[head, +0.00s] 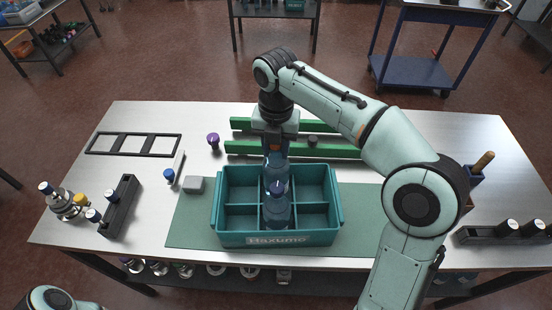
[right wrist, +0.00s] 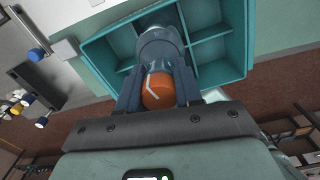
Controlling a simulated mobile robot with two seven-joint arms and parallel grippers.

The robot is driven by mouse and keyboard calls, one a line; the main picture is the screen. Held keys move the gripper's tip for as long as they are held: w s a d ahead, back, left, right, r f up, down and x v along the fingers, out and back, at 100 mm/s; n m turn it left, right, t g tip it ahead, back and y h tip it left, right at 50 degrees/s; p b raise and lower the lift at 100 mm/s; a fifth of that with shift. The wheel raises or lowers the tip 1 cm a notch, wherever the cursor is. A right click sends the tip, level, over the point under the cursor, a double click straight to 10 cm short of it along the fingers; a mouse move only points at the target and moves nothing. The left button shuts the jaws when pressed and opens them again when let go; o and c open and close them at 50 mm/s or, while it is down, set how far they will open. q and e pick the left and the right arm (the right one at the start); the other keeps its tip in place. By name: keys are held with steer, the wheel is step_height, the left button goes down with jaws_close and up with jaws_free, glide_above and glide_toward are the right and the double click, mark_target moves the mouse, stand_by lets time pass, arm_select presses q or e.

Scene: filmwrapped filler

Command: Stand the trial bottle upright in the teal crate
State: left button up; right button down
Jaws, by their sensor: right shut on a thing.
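The teal crate (head: 333,222) stands on the green mat, with dividers splitting it into several compartments. My right gripper (head: 275,152) points down over its back middle part. It is shut on the trial bottle (head: 276,168), a translucent blue bottle with an orange cap (right wrist: 157,90). The held bottle looks roughly upright, its lower part within the crate's outline; I cannot tell whether it touches the crate floor. A blue bottle shape (head: 277,212) with a paler top shows in the front middle compartment, overlapping the held one. My left gripper is out of view.
Green rails (head: 330,151) lie behind the crate. A grey block (head: 194,185) sits close to its left. A dark rack (head: 119,206) and small capped bottles (head: 66,203) stand farther left. Another rack (head: 505,233) is at right. Free table lies right of the mat.

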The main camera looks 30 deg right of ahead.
mark_target(276, 159)
steer(key=f, duration=0.2)
steer(key=f+b, duration=0.1)
steer(key=shift+s+f, duration=0.2)
steer(key=shift+f, duration=0.2)
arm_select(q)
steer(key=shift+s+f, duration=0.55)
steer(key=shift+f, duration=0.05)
arm_select(e)
steer(key=shift+w, duration=0.1)
steer(key=shift+f, duration=0.15)
steer(key=c, duration=0.8)
jaws_free()
steer(key=shift+o, duration=0.2)
